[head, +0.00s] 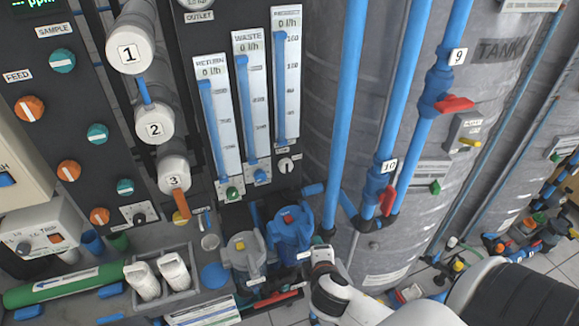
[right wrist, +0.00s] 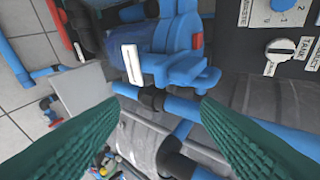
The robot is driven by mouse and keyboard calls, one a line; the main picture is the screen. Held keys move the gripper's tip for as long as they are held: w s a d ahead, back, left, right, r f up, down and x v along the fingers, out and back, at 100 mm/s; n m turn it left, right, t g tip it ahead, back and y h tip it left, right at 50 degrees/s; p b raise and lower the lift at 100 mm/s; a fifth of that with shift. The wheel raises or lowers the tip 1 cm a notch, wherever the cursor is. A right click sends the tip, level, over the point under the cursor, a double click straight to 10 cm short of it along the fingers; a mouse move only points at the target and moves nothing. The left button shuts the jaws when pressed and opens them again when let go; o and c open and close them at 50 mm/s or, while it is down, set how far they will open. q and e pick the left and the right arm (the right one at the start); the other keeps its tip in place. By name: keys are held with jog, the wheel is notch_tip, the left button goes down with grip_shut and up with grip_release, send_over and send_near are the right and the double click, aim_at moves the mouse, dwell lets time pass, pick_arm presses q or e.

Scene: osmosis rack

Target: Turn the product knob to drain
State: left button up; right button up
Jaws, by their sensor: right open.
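The product knob is a small white knob (head: 286,165) on the dark panel, below the product flow tube (head: 287,75) in the head view. In the right wrist view, a white knob (right wrist: 280,48) with a dark pointer line sits on a black plate at the upper right, with "TANK" lettering beside it. My right gripper (right wrist: 160,105) is open, its two green ribbed fingers apart with nothing held between them. The knob lies beyond and to the right of the fingers, apart from them. In the head view my right arm comes in from the lower right, and its fingers are hard to make out. My left gripper is not in view.
Vertical blue pipes (head: 349,110) with red-handled valves run right of the panel. A grey tank (head: 480,110) stands behind them.

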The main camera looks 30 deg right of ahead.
jog(key=w+d+r+n+t+h, duration=0.1)
jog(key=w+d+r+n+t, duration=0.25)
jog(key=w+n, duration=0.3)
jog(key=n+t+y, duration=0.2)
jog(key=n+t, duration=0.3)
jog(key=n, duration=0.7)
send_near(287, 168)
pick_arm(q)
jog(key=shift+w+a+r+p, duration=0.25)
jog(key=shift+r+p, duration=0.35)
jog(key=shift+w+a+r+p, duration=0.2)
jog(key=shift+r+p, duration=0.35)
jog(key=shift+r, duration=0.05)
pick_arm(e)
jog(key=x, duration=0.9)
jog(key=shift+c, duration=0.4)
jog(key=c, duration=0.9)
